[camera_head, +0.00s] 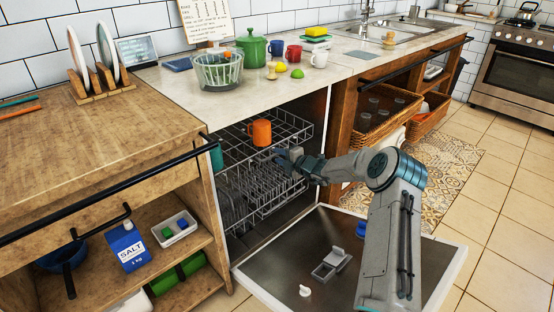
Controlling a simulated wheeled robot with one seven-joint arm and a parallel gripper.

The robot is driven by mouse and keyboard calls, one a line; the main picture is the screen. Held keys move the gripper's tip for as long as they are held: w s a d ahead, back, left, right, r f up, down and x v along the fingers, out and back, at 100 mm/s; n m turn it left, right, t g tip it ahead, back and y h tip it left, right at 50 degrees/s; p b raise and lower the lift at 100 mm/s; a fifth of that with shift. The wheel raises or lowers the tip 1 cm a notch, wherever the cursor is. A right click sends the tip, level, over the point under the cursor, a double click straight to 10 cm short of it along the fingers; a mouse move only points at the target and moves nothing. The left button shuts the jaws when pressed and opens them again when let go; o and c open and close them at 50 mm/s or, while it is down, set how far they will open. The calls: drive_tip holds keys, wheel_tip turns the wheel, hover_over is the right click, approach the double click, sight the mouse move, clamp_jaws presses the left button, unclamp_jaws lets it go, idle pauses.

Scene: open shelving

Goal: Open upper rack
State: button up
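The upper rack (236,152) is a wire basket inside the open dishwasher, under the counter. An orange mug (260,132) stands in it, and a green item (217,157) is at its left front. My gripper (284,156) is at the rack's front right, below and right of the orange mug. Its fingers overlap the rack wires in the picture. I cannot tell whether they touch or grip a wire, or how far they are apart. The lower rack (262,187) sits beneath it with plate tines.
The dishwasher door (285,277) is folded down flat, below my arm. A wooden cabinet with a black rail (112,187) stands close on the left. Wicker baskets (385,113) are in the shelving at right. Open tiled floor (505,235) lies further right.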

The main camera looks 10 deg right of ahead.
drive_tip(key=shift+w+a+f, duration=0.15)
drive_tip(key=shift+w+a, duration=0.25)
drive_tip(key=shift+w, duration=0.2)
drive_tip(key=shift+c, duration=0.2)
